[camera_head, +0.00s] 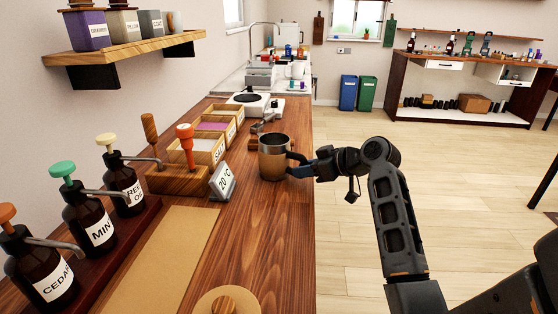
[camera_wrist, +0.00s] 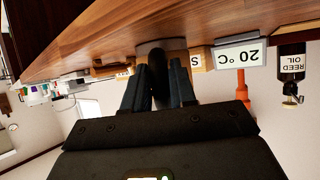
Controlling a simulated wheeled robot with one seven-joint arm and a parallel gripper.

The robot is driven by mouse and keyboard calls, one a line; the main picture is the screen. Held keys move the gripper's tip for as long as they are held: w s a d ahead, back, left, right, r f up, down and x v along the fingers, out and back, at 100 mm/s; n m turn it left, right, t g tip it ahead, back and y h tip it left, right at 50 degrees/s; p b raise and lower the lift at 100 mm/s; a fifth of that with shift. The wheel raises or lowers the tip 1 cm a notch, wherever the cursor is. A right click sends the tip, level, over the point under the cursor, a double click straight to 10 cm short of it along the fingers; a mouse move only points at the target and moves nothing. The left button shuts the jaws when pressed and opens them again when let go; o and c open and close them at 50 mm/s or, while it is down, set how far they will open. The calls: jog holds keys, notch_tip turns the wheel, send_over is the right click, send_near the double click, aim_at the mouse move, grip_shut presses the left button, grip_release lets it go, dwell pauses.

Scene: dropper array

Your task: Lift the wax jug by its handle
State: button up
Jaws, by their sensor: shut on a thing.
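The wax jug (camera_head: 271,159) is a metal cup, upright at the right edge of the wooden counter. Its handle points right, toward my gripper (camera_head: 297,166). My gripper reaches in from the right, with its jaws shut on the handle. In the wrist view, which is upside down, the fingers (camera_wrist: 159,85) close on the dark handle, and only a little of the jug shows beyond them. The jug's base looks to be on or very close to the counter; I cannot tell whether there is a gap.
A 20 °C display (camera_head: 222,181) stands left of the jug. Labelled boxes (camera_head: 205,150), a tool block (camera_head: 178,181) and pump bottles (camera_head: 88,216) line the wall side. A hot plate (camera_head: 247,103) is behind. The floor right of the counter is clear.

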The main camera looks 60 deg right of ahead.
grip_shut()
jog(key=shift+r, duration=0.2)
jog(key=shift+r+p, duration=3)
jog(key=shift+r, duration=0.9)
